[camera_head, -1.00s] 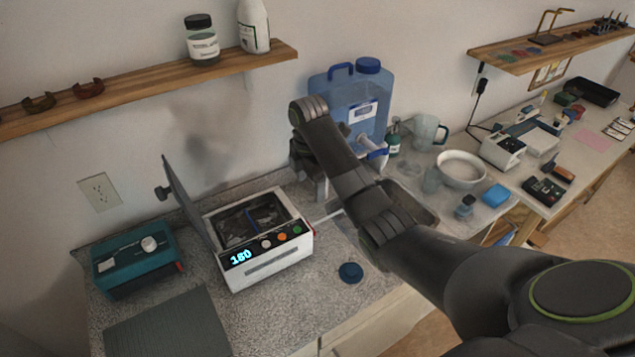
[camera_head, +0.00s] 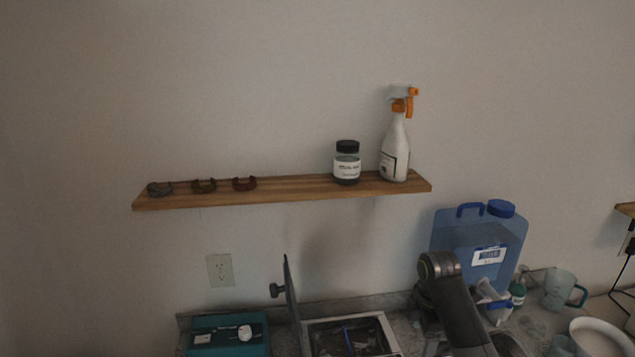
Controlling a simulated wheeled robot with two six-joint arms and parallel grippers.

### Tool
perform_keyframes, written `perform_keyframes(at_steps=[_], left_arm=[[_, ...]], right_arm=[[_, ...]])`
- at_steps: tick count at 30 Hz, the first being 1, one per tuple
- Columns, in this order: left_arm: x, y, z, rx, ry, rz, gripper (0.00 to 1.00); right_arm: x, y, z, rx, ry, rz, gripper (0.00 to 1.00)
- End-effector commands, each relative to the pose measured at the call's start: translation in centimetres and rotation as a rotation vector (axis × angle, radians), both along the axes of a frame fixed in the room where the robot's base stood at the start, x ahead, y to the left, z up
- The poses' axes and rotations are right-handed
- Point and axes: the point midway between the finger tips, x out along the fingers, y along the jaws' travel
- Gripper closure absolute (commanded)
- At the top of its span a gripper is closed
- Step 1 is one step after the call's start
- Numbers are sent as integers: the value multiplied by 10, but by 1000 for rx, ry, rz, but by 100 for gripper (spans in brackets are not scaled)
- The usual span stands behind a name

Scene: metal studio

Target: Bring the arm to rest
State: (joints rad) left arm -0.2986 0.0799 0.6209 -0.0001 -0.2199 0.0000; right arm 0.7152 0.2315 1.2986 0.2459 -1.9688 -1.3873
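My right arm (camera_head: 459,309) comes up from the bottom edge at the right of centre, in front of the blue water jug. My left arm and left gripper are not in view.
A blue jug (camera_head: 462,237) stands behind my arm. An open-lidded device (camera_head: 391,336) and a teal box (camera_head: 229,322) sit on the counter. A wooden shelf (camera_head: 285,193) above holds a spray bottle (camera_head: 394,150), a jar (camera_head: 347,166) and small rings. A white bowl (camera_head: 597,338) is lower right.

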Motion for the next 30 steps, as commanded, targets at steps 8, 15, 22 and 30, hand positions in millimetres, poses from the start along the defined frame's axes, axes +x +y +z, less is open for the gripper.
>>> perform_keyframes(at_steps=[8, 15, 22, 30], left_arm=[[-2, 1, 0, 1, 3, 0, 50], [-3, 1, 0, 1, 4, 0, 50], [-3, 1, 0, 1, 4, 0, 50], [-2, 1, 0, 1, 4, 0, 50]], right_arm=[[-90, -15, -80, 7, -79, -383, 29], [-178, -25, -113, 35, -157, -729, 29], [-266, -32, -115, 76, -236, -1064, 29], [-332, -37, -95, 118, -309, -1338, 29]])
